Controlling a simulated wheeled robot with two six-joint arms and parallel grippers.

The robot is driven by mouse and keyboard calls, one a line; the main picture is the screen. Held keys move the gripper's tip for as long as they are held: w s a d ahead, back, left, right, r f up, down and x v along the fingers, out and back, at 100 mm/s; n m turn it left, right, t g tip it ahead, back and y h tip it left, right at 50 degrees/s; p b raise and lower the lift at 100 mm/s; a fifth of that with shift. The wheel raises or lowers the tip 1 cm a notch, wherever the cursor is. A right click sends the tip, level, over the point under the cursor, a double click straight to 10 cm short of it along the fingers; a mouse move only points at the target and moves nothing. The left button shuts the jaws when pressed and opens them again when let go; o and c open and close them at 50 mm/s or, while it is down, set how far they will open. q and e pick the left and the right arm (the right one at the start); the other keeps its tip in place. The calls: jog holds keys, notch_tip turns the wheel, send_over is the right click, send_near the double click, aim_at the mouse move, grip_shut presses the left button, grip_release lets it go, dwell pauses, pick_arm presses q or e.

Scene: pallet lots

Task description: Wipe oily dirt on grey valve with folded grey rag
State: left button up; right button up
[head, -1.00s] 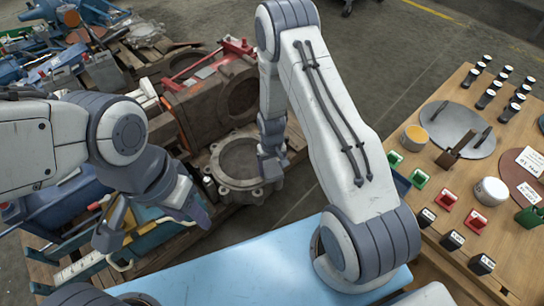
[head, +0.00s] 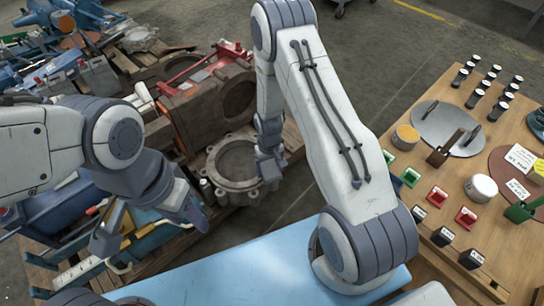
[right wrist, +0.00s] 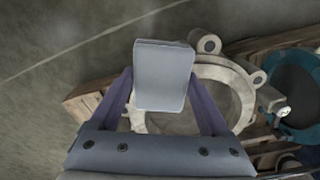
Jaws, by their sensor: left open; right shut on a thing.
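The grey valve (head: 215,178), a round flanged casting with bolt lugs, lies on a wooden pallet left of my right arm. It also shows in the right wrist view (right wrist: 245,92), partly behind my gripper. My right gripper (head: 268,170) is at the valve's right rim. In the right wrist view it is shut on the folded grey rag (right wrist: 163,72), a pale rounded pad between the fingers (right wrist: 163,100). The rag overlaps the valve's rim there; I cannot tell whether they touch. Oily dirt is not clearly distinguishable. My left gripper (head: 150,228) is open and empty over the left pallet.
A brown housing with red parts (head: 205,100) stands directly behind the valve. Blue and teal parts (head: 70,260) crowd the left pallet. A light blue surface (head: 250,272) lies in front. A wooden table (head: 450,185) with small items stands right. Floor behind my right arm is clear.

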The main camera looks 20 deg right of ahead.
notch_tip(320, 180, up, 2)
jog(key=shift+s+d+r+p, duration=0.1)
jog(key=shift+p, duration=0.6)
jog(key=shift+r+p, duration=1.8)
jog(key=shift+r, duration=0.15)
